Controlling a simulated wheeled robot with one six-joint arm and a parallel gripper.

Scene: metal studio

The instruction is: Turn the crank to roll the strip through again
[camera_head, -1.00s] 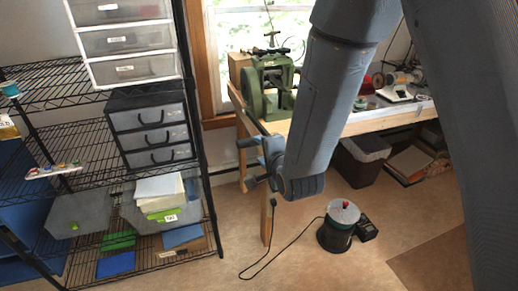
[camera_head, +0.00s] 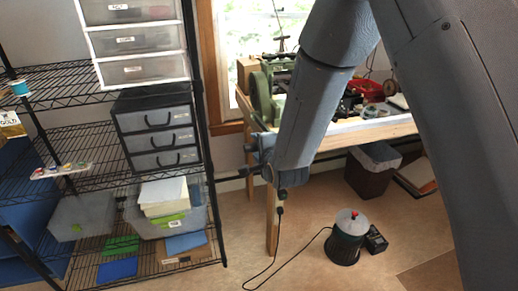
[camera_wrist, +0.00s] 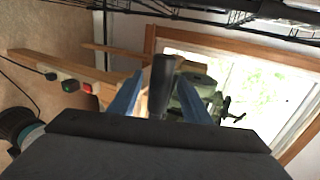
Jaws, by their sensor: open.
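The green rolling mill (camera_head: 262,92) stands on the workbench by the window, partly hidden behind my arm. In the wrist view its green body (camera_wrist: 190,92) shows behind my fingers. A dark cylindrical crank handle (camera_wrist: 162,85) appears between the two blue fingers of my gripper (camera_wrist: 160,90). The fingers are apart, and I cannot tell whether either touches the handle. In the head view my gripper (camera_head: 252,160) is below the mill, near the bench's front leg. The strip is not visible.
A wire shelf (camera_head: 80,135) with drawers and bins stands at left. The wooden bench (camera_head: 370,130) holds clutter at right. A dark canister with a light top (camera_head: 346,240) and its cord are on the floor. A dark bin (camera_head: 368,175) is under the bench.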

